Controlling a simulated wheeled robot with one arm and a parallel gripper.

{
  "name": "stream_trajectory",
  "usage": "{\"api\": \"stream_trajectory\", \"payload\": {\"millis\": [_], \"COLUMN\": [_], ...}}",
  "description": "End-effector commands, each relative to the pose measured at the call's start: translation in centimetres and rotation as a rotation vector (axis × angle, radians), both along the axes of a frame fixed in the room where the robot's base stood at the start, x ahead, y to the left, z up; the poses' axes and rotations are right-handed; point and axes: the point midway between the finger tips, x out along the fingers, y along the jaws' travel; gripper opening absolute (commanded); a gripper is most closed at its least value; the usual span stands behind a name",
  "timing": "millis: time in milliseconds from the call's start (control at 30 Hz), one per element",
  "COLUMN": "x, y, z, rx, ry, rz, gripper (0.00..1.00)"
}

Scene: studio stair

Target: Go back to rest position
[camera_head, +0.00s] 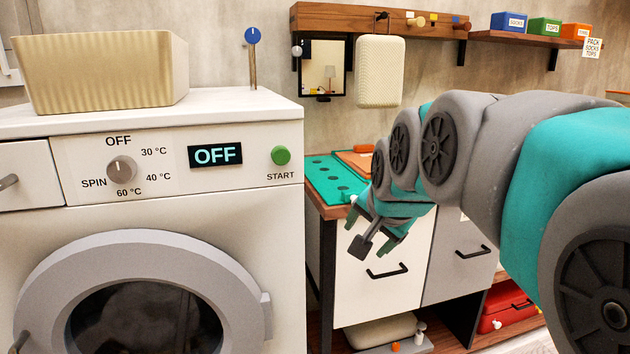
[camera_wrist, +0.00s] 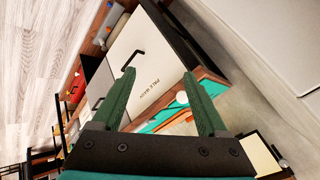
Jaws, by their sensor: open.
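My gripper (camera_head: 374,240) hangs in front of the white drawer of the desk, with my grey and teal arm reaching in from the right. In the wrist view my gripper (camera_wrist: 160,95) shows two green fingers spread apart with nothing between them. Beyond the fingers lies the white drawer front (camera_wrist: 145,65) with a black handle and printed lettering. In the head view the same drawer front (camera_head: 380,300) shows partly behind my gripper.
A washing machine (camera_head: 225,230) stands at left, its display reading OFF, with a beige basket (camera_head: 100,72) on top. The desk carries a teal mat (camera_head: 330,180). A shelf (camera_head: 510,38) with small boxes and a hanging white case (camera_head: 380,70) are above. A red case (camera_head: 505,305) sits below.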

Motion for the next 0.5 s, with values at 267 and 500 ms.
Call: {"api": "stream_trajectory", "payload": {"millis": [267,500], "x": [-13.8,-25.8], "y": [-3.7,-5.4], "z": [-13.3,-20.3], "rx": [-0.217,-0.284], "ry": [0.393,0.675], "rz": [0.285,0.567], "gripper": [0.76,0.76]}}
